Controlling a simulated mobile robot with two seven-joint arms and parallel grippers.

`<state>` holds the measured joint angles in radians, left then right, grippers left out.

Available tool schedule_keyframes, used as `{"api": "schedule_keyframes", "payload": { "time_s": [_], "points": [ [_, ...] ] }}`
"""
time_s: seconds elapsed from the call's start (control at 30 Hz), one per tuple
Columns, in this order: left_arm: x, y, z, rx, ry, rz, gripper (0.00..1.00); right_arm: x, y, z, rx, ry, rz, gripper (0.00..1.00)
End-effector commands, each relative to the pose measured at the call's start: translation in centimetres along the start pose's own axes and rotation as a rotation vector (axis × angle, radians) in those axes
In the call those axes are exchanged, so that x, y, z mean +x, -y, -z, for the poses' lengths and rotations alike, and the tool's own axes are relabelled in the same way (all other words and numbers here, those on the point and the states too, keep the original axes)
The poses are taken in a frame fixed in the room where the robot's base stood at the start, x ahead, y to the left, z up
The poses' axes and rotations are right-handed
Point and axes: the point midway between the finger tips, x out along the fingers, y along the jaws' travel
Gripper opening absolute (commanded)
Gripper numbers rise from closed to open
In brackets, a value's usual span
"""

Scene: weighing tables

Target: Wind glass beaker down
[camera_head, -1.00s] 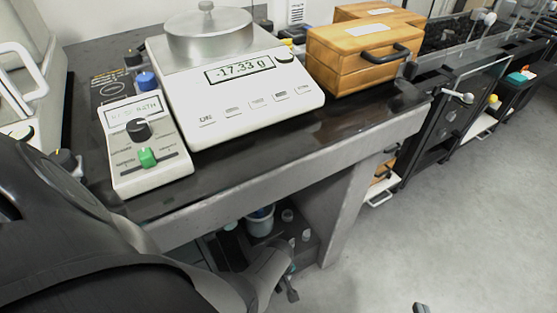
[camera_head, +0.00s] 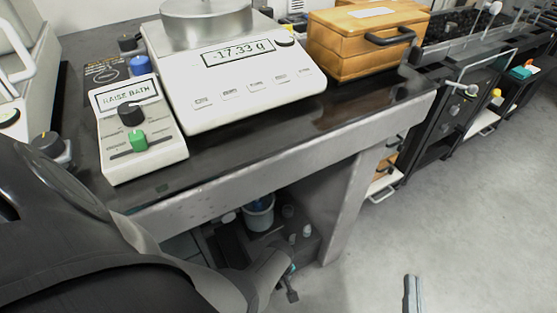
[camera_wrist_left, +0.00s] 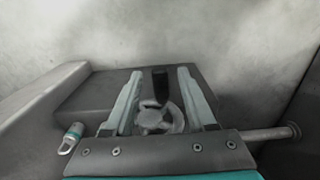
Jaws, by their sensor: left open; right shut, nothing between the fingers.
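A pale round vessel (camera_head: 259,218) with something blue in it stands under the table in the head view. It may be the beaker, but I cannot tell whether it is glass. My left gripper (camera_head: 291,283) is low in front of the table, to the right of and below that vessel, mostly hidden by my arm. In the left wrist view its two fingers (camera_wrist_left: 160,75) are apart. A grey round knob or wheel (camera_wrist_left: 153,120) shows between them, near a dark block (camera_wrist_left: 85,95); I see no grip on it. My right gripper (camera_head: 412,293) shows as a narrow grey piece at the bottom edge, shut.
On the dark tabletop stand a balance (camera_head: 235,85) reading -17.33 g, a control box (camera_head: 145,160) displaying "RAISE BATH" and a wooden box (camera_head: 360,55). The table's thick grey front edge (camera_head: 270,160) overhangs the low space. Open floor (camera_head: 470,220) lies to the right.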

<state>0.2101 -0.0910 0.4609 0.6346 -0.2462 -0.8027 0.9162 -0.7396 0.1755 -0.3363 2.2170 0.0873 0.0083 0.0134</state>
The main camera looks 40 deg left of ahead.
Motion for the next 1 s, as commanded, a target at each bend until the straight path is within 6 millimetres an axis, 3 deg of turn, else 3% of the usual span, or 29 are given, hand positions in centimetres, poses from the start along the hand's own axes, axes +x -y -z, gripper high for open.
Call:
{"api": "schedule_keyframes", "payload": {
  "time_s": [0.47,1.0],
  "points": [
    [0.24,-0.02,0.03,0.000,0.000,0.000,0.56,-0.23,0.27,0.23,0.010,-0.040,0.006,0.00],
    [0.24,-0.01,0.01,0.000,0.000,0.000,0.00,-0.21,0.26,0.21,0.009,-0.039,0.006,0.00]
  ]
}}
